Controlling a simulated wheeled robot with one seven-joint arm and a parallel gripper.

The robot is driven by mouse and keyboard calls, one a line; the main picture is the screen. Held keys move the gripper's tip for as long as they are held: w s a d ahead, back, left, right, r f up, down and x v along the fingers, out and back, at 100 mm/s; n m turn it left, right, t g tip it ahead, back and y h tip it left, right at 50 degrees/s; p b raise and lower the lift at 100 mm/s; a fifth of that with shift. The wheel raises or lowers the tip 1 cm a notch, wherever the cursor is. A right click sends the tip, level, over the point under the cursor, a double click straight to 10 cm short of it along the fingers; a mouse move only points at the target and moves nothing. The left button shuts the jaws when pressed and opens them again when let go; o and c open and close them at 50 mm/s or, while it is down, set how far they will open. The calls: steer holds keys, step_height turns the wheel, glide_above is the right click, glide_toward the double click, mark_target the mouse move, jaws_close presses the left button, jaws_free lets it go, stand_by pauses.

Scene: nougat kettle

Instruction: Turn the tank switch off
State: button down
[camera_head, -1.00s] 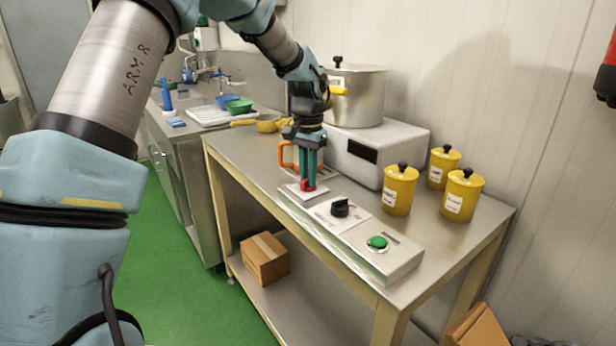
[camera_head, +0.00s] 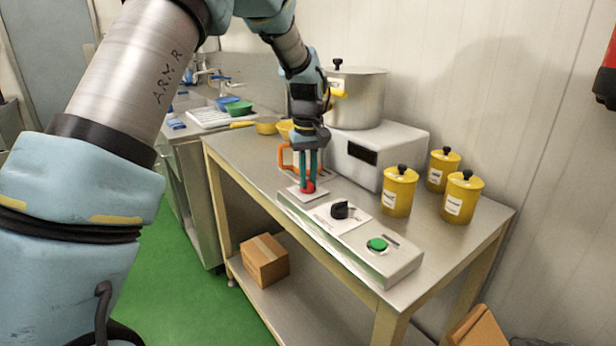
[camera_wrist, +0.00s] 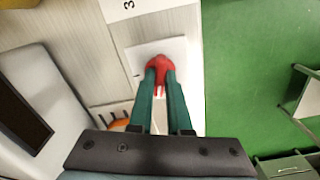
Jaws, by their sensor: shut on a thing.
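The control panel (camera_head: 372,236) is a long light box along the front edge of the steel table. It carries a red switch handle (camera_head: 308,187) at its far left end, a black knob (camera_head: 340,210) in the middle and a green button (camera_head: 377,244) at the right end. My gripper (camera_head: 308,184) points down over the left end with its teal fingers shut on the red handle. In the wrist view the red handle (camera_wrist: 159,64) sits between the fingertips on a white plate (camera_wrist: 160,52). The fingers hide part of the handle.
A steel pot (camera_head: 355,97) stands on a white appliance (camera_head: 372,163) behind the panel. Several yellow canisters (camera_head: 399,191) stand at the right. An orange-handled item (camera_head: 284,158) is close behind my gripper. A cardboard box (camera_head: 265,259) lies on the lower shelf.

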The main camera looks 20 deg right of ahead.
mark_target(308, 180)
steer(key=shift+n, duration=1.6)
steer(key=c, duration=0.9)
jaws_free()
steer(key=shift+o, duration=0.2)
steer(key=shift+r, duration=0.1)
step_height(308, 180, up, 11)
steer(key=b, duration=0.1)
steer(key=shift+f+b, duration=0.2)
steer(key=shift+b, duration=0.1)
